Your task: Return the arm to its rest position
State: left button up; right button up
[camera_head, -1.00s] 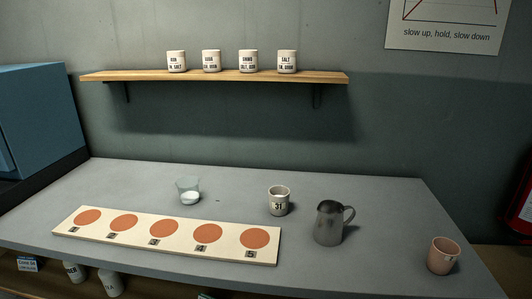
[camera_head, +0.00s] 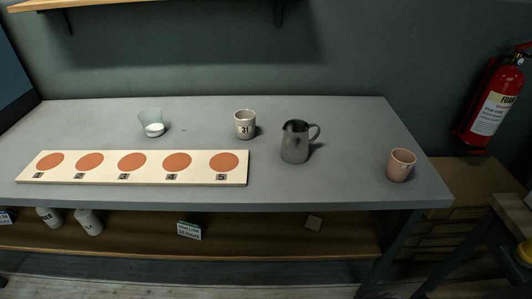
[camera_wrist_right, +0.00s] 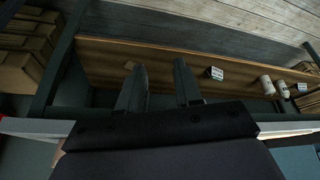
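My right gripper (camera_wrist_right: 156,66) shows in the right wrist view, with its two dark fingers apart and nothing between them. It is clear of the grey table and faces the lower shelf and floor. Neither of my arms shows in the head view, and my left gripper is not in view.
A cream board (camera_head: 195,177) with several numbered orange discs lies along the table's front left. A lower shelf (camera_head: 270,232) holds white bottles (camera_head: 88,222) and a small sign (camera_head: 189,231). A red fire extinguisher (camera_head: 491,105) is at the right.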

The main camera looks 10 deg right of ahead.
jog(key=w+a+f+t+y, duration=0.1)
jog(key=w+a+f+t, duration=0.1)
jog(key=w+f+t, duration=0.2)
jog(key=shift+w+a+f+t+y, duration=0.25)
jog(key=shift+f+t, duration=0.55)
jog(key=shift+f, duration=0.85)
jog(key=shift+s+d, duration=0.1)
